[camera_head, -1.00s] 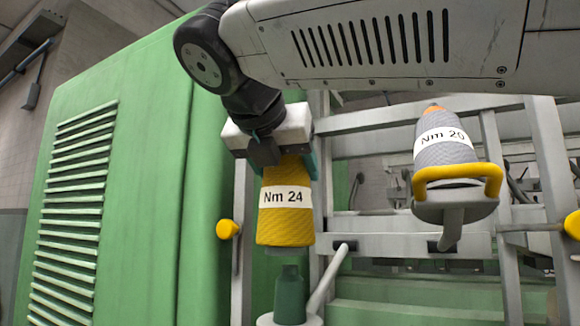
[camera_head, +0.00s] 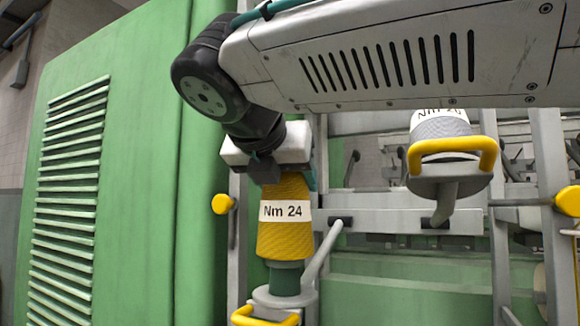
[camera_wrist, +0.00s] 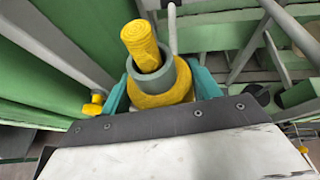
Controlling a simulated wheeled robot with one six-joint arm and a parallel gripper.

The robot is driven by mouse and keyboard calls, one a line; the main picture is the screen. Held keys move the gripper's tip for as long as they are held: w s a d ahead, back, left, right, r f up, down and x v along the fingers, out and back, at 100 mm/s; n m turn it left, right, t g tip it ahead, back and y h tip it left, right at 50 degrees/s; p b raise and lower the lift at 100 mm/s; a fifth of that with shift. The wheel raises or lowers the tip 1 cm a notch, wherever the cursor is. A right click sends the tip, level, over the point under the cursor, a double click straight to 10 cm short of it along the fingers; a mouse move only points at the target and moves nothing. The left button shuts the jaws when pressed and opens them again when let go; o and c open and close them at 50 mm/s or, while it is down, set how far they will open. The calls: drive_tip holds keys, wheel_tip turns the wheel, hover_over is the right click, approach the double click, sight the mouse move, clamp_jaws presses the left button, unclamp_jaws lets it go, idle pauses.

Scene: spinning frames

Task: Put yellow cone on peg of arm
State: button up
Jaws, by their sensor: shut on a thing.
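The yellow cone (camera_head: 284,240), with a white "Nm 24" label, hangs upright in my gripper (camera_head: 286,172). My gripper is shut on its upper end from above. Below is the arm's green peg (camera_head: 285,280) on a round grey plate (camera_head: 262,297). The peg's narrow top is hidden by the cone, whose lower rim appears around it, just above the peg's wide base. In the wrist view, the cone (camera_wrist: 165,98) sits between the teal fingertips of my gripper (camera_wrist: 161,88). A grey ring shows at its end, with a yellow rounded piece that I cannot identify.
A grey "Nm 20" cone (camera_head: 440,127) stands on another arm at right, with a yellow handle (camera_head: 452,148). Another yellow handle (camera_head: 266,316) is below the peg's plate. A green cabinet (camera_head: 140,180) fills the left. Grey frame bars and yellow knobs are close by.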

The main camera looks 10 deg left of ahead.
sight(278, 191)
drive_tip(key=shift+f, duration=1.75)
drive_tip(key=o, duration=1.7)
drive_tip(key=shift+f, duration=0.1)
drive_tip(key=shift+o, duration=0.2)
drive_tip(key=shift+s, duration=0.1)
drive_tip(key=v, duration=0.7)
drive_tip(key=shift+s+a+r, duration=0.1)
drive_tip(key=shift+s+r, duration=0.1)
drive_tip(key=shift+s, duration=0.1)
